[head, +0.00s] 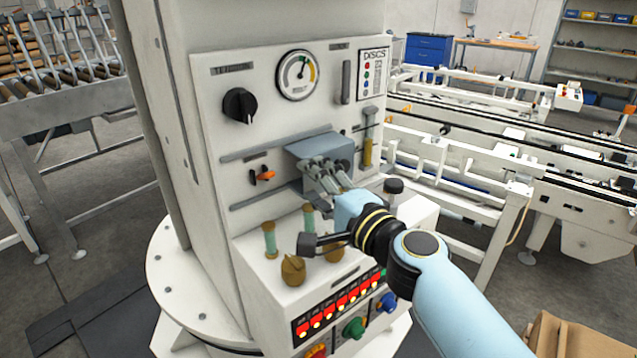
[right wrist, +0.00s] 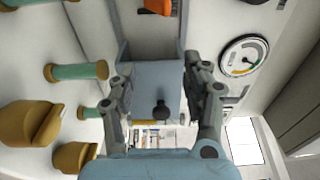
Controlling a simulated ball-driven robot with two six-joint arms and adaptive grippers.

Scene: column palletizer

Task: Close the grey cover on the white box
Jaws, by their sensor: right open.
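The grey cover (head: 318,143) is on the front of the white box (head: 225,185), right of an orange switch (head: 263,176). The switch is uncovered, between two grey rails (head: 258,150). In the right wrist view the cover (right wrist: 152,80) shows as a flat grey plate with a black knob (right wrist: 161,110). My right gripper (head: 322,168) is open in front of the cover. In the right wrist view its fingers (right wrist: 155,78) stand on either side of the plate; I cannot tell whether they touch it. My left gripper is not in view.
A gauge (head: 297,75) and a black dial (head: 239,105) are above. Green posts (head: 270,240) and a brass knob (head: 292,270) stand on the ledge below the arm. A yellow-handled lever (head: 368,150) is right of the cover. Conveyors (head: 450,150) stand at the right.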

